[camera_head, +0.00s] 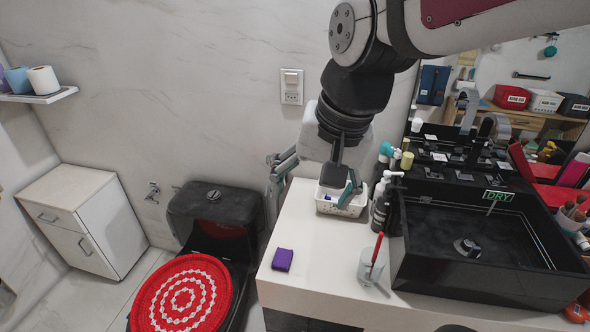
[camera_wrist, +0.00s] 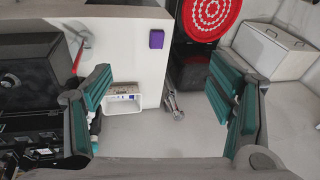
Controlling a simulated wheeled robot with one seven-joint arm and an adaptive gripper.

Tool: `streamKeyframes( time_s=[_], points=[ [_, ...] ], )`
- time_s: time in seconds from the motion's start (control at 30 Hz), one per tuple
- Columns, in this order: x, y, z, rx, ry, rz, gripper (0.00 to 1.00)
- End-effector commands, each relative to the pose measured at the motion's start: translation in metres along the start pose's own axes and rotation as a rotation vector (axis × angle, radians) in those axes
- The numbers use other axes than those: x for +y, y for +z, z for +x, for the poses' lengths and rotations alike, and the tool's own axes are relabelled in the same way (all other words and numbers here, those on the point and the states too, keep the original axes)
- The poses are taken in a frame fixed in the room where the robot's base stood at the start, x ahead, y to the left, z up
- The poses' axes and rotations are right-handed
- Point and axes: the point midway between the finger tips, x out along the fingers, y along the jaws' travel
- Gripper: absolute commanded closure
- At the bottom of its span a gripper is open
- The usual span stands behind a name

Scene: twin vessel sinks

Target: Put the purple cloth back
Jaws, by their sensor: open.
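The purple cloth (camera_head: 283,259) is a small folded block lying on the white counter (camera_head: 318,278), near its left edge. In the wrist view the cloth (camera_wrist: 156,39) also lies near the counter's edge, beyond the gap between my fingers. My gripper (camera_wrist: 165,110) is open with nothing between its teal fingers. In the head view my gripper (camera_head: 345,192) hangs above the back of the counter, close to a white basket (camera_head: 338,207) and behind the cloth, apart from it. The basket (camera_wrist: 124,105) holds small items that I cannot make out clearly.
A glass with a red toothbrush (camera_head: 369,267) stands at the counter's front. A black toilet with a red lid cover (camera_head: 183,296) stands left of the counter. The counter around the cloth is clear.

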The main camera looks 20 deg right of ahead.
Motion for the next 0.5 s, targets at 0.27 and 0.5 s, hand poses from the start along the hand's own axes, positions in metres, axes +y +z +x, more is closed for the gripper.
streamKeyframes(
  time_s=[0.27,0.5],
  points=[
    [0.035,0.045,-0.035,0.143,0.035,-0.441,0.24],
    [0.045,0.056,-0.039,0.176,0.063,-0.559,0.24]
  ],
)
